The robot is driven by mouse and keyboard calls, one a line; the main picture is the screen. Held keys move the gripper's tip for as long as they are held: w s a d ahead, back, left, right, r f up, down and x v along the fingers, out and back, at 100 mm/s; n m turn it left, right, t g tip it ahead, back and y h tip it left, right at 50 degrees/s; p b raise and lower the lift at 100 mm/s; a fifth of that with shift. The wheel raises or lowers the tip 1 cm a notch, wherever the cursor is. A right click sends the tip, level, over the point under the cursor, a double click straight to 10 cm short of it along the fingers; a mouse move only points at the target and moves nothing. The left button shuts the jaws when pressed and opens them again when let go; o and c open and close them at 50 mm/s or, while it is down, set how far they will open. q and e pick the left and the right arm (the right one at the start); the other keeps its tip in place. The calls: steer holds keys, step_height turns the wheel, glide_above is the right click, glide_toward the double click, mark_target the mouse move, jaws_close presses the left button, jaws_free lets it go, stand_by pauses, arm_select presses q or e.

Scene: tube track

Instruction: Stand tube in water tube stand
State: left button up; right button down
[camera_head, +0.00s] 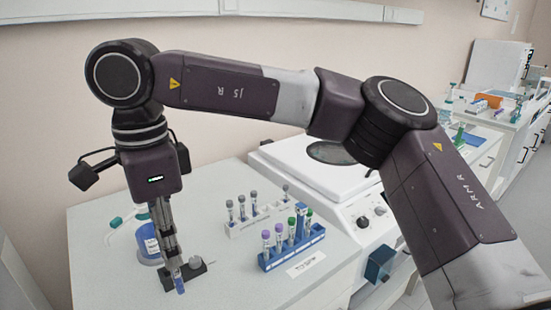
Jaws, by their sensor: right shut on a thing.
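My right gripper (174,262) points down at the front left of the bench and is shut on a tube (180,285). Only the tube's lower part shows, bluish, below the fingers; the rest is hidden by the gripper. A small black stand (197,272) with a thin pale pin sits directly at the tube, partly behind the gripper. I cannot tell whether the tube is in the stand or in front of it. My left gripper is not in view.
A white rack (262,219) holds grey-capped tubes. A blue rack (292,252) holds tubes with purple, green and grey caps, near a paper label (305,264). A white centrifuge (325,190) stands at right.

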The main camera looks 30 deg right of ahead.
steer(key=s+d+f+n, duration=0.4)
steer(key=d+f+n, duration=0.1)
steer(key=f, duration=0.6)
steer(key=s+d+f+n, duration=0.5)
steer(key=f+n, duration=0.1)
steer(key=f, duration=0.6)
steer(key=s+d+f+n, duration=0.4)
steer(key=d+f+n, duration=0.1)
steer(key=f, duration=0.6)
steer(key=shift+s+f+n, duration=0.15)
steer(key=shift+s+n, duration=0.05)
steer(key=shift+n, duration=0.2)
